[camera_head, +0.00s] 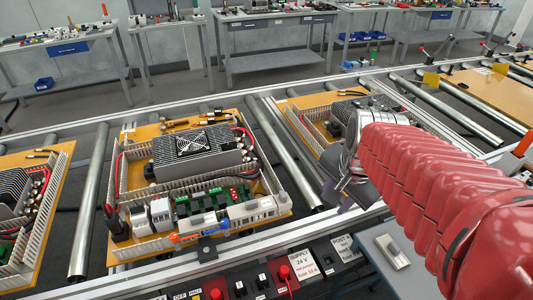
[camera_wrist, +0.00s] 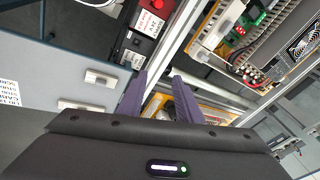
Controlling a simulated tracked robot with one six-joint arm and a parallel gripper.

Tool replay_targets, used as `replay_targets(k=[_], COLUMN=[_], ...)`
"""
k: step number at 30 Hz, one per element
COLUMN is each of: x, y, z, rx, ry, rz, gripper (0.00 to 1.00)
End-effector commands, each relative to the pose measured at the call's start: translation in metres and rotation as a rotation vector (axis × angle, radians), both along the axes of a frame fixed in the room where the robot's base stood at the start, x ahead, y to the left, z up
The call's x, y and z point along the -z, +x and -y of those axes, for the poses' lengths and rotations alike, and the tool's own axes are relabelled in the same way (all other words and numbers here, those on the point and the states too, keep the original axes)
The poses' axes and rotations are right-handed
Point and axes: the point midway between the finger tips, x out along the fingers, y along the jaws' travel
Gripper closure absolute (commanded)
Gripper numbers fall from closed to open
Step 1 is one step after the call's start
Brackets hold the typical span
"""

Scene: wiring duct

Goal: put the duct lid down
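My gripper (camera_head: 345,203) is low over the near side of the right-hand board, past the front rail. In the wrist view its two purple fingers (camera_wrist: 160,78) stand apart, with only background visible between them. I cannot make out a separate duct lid in either view. Pale slotted wiring duct edges the boards; one run shows on the left board (camera_head: 47,205). The middle orange board (camera_head: 146,133) carries a grey finned unit with a fan (camera_head: 195,150), duct, wires and a front row of modules. My arm hides part of the right-hand board (camera_head: 290,104).
The boards sit on a conveyor with metal rollers (camera_head: 90,200). A control strip with red buttons and labels (camera_head: 285,272) runs along the front. Workbenches (camera_head: 275,20) line the back.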

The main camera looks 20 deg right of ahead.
Motion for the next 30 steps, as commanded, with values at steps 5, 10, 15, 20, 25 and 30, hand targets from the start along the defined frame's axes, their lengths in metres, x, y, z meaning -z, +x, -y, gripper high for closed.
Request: replay_targets(k=[5, 10, 15, 20, 25, 30], x=[-0.017, -0.028, -0.033, -0.033, -0.033, -0.033], y=[-0.015, -0.035, -0.051, -0.057, -0.056, -0.056], z=[-0.047, -0.084, -0.108, -0.115, -0.115, -0.115], rx=[-0.37, -0.713, -0.967, -1.05, -1.051, -1.049], ry=[-0.122, -0.245, -0.347, -0.381, -0.382, -0.382], rz=[0.037, 0.072, 0.101, 0.109, 0.108, 0.108], gripper=[0.68, 0.68, 0.68, 0.68, 0.68, 0.68])
